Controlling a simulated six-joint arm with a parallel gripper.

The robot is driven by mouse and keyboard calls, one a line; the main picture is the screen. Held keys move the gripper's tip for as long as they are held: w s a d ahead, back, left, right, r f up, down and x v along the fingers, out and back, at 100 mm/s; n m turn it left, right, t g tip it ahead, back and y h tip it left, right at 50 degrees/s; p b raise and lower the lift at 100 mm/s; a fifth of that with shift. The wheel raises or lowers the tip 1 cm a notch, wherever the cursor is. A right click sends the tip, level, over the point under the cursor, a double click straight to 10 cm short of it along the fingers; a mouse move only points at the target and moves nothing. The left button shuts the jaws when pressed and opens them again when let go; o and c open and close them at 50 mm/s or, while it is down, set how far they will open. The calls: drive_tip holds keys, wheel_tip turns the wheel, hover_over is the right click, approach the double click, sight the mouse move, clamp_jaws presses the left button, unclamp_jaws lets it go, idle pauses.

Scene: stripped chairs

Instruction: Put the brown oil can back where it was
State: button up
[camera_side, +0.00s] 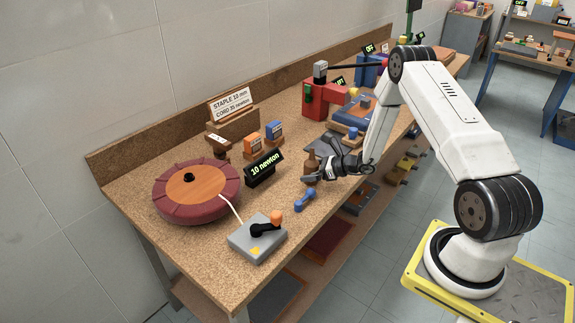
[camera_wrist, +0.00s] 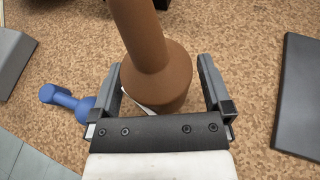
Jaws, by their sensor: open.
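The brown oil can (camera_side: 311,162) stands upright on the cork-topped workbench, near its front edge. In the wrist view the oil can (camera_wrist: 155,75) shows its round body and narrower neck. My gripper (camera_side: 318,173) is low at the can. In the wrist view my gripper (camera_wrist: 165,90) is open, with one finger on each side of the can's body. A gap shows at the right finger; the left finger is very close to the can, and I cannot tell whether it touches. The can's lower part is partly hidden by the gripper.
A blue tool (camera_side: 304,199) lies just left of the gripper. A grey box with an orange-knobbed lever (camera_side: 258,238), a round maroon cushion (camera_side: 197,190) and a "10 newton" display (camera_side: 264,168) stand further left. A dark plate (camera_side: 325,144) and red machine (camera_side: 325,98) are behind.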

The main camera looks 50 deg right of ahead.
drive_tip(key=v, duration=1.2)
idle(0.5)
drive_tip(key=s+a+r+n+g+h, duration=0.1)
drive_tip(key=s+a+r+n+g, duration=0.1)
drive_tip(key=a+n, duration=0.6)
drive_tip(key=s+a+r+n+g+h, duration=0.2)
drive_tip(key=a+r+n, duration=0.4)
drive_tip(key=n, duration=0.7)
drive_tip(key=s+a+r+n+g+h, duration=0.2)
drive_tip(key=s+a+r+n+g, duration=0.1)
drive_tip(key=a+n, duration=0.7)
drive_tip(key=a+r+g, duration=0.1)
drive_tip(key=g, duration=0.1)
drive_tip(key=shift+s+r+n+g, duration=0.2)
drive_tip(key=shift+s+n+g, duration=0.1)
drive_tip(key=shift+s+g, duration=0.1)
